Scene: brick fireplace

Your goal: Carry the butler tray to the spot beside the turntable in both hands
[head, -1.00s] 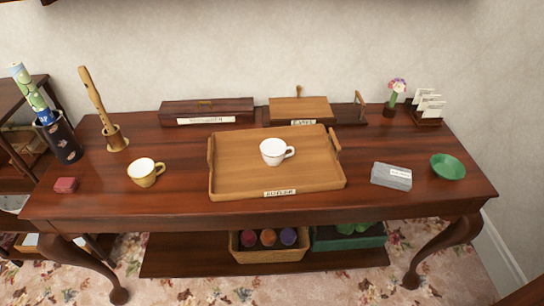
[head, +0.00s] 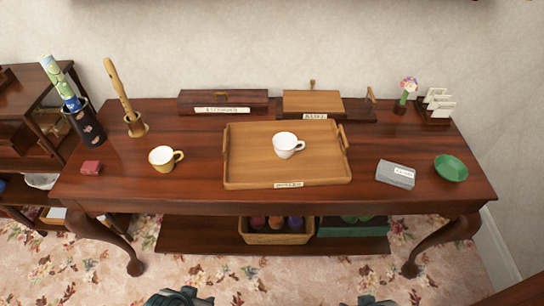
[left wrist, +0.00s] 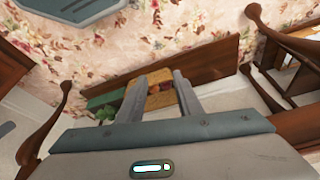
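The butler tray (head: 240,172) is a wooden tray with raised side handles and a label on its front edge. It rests flat on the middle of the dark wooden table (head: 330,197), with a white cup (head: 287,145) standing in it. I cannot make out a turntable for certain. My left gripper (head: 180,298) shows at the bottom edge, in front of the table and apart from the tray. In the left wrist view its two fingers (left wrist: 163,88) are spread with nothing held between them. My right gripper (head: 376,300) barely shows at the bottom edge; its fingers are hidden.
A grey box (head: 395,174) and green bowl (head: 450,168) stand right. A long dark box (head: 222,100) and a wooden block (head: 313,103) stand behind. A basket (head: 275,235) sits on the low shelf.

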